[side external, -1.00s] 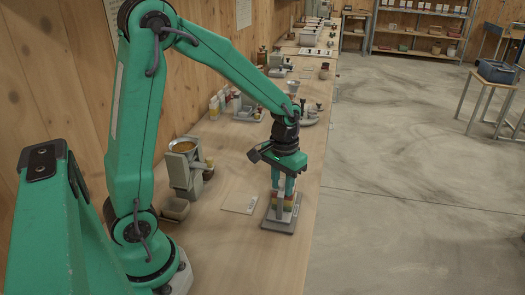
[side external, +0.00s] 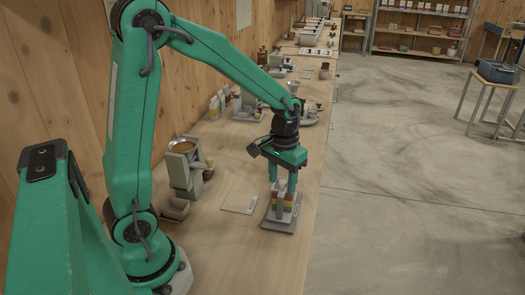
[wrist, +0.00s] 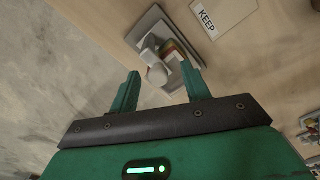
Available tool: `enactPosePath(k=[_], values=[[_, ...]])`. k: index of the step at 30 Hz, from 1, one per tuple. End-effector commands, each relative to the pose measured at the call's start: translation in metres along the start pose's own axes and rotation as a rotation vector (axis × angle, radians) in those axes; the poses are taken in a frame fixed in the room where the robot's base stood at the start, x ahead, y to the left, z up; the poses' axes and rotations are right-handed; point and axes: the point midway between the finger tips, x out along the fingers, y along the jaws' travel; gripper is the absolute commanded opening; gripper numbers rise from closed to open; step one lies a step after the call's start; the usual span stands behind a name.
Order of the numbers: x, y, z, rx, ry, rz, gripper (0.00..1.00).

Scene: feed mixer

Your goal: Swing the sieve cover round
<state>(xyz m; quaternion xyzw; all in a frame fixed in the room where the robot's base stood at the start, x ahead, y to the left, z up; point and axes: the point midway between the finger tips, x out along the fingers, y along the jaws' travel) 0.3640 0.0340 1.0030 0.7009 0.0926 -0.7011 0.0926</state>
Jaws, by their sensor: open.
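My gripper (side external: 283,183) is open at the end of my green arm, pointing down over a small device on a grey base plate (side external: 270,222). The device carries a short stack with white, red and yellow-green bands (side external: 289,197). In the wrist view my gripper (wrist: 160,78) has its two green fingers spread wide. A pale rounded part of the device (wrist: 157,75) shows between and beyond the fingertips, and I see nothing gripped. Its grey base (wrist: 148,22) lies beyond. I cannot tell which part is the sieve cover.
A pale card (side external: 239,203) lies left of the device; the wrist view shows a card marked KEEP (wrist: 207,20). Bottles (side external: 216,104) and other gear stand farther back. The bench's right edge is close to the device.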

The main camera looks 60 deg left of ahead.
Motion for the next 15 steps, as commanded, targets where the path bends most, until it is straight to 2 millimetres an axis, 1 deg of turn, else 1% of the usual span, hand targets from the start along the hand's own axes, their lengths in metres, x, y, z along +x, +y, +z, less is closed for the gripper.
enactPosePath(k=[15], values=[[-0.037, 0.000, 0.000, 0.000, 0.001, 0.000, 0.47]])
